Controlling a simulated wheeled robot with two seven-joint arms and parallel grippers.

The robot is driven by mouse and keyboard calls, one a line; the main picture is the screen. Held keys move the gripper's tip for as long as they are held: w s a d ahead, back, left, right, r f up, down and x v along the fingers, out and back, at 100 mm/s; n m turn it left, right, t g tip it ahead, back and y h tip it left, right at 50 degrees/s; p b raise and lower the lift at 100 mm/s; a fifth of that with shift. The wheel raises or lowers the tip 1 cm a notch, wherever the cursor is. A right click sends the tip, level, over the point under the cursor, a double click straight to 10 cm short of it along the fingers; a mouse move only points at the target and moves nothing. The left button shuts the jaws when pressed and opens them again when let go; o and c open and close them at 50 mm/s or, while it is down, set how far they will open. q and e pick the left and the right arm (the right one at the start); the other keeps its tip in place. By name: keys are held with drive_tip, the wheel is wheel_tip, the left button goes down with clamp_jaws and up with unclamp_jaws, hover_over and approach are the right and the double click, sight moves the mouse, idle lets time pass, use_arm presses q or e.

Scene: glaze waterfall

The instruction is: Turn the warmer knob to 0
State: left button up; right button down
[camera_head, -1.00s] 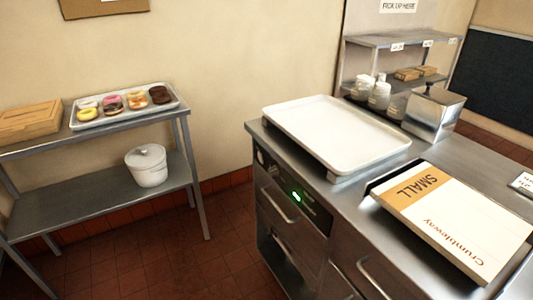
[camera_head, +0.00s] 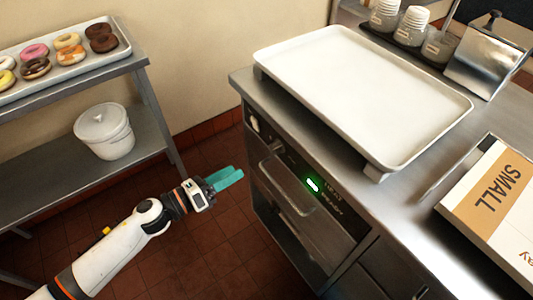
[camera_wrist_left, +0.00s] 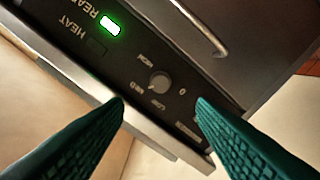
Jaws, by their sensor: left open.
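The warmer knob is a small round grey dial (camera_wrist_left: 159,82) on the black control panel in the left wrist view, ringed by the labels 0, LOW, MED and HIGH. I cannot tell for sure which label its pointer faces. In the head view the knob (camera_head: 278,146) is small on the warmer's front. My left gripper (camera_head: 226,178) is open and empty, in front of the warmer's front. In the left wrist view its teal fingers (camera_wrist_left: 160,101) stand apart, with the knob beyond the gap between them, apparently untouched. My right gripper is not in view.
A green lit display (camera_wrist_left: 110,25) is on the panel, and a metal handle (camera_wrist_left: 205,30) is beside it. A white tray (camera_head: 365,95) sits on the warmer's top. A box marked SMALL (camera_head: 490,200) is at right. A shelf with donuts and a white bucket (camera_head: 104,131) is at left.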

sight(271, 150)
use_arm(q)
drive_tip(key=p+x, duration=0.1)
drive_tip(key=x, duration=1)
drive_tip(key=shift+w+d+p, duration=0.2)
drive_tip(key=shift+d+p, duration=0.05)
drive_tip(key=shift+p, duration=0.05)
drive_tip(key=shift+c, duration=0.5)
drive_tip(key=c, duration=0.9)
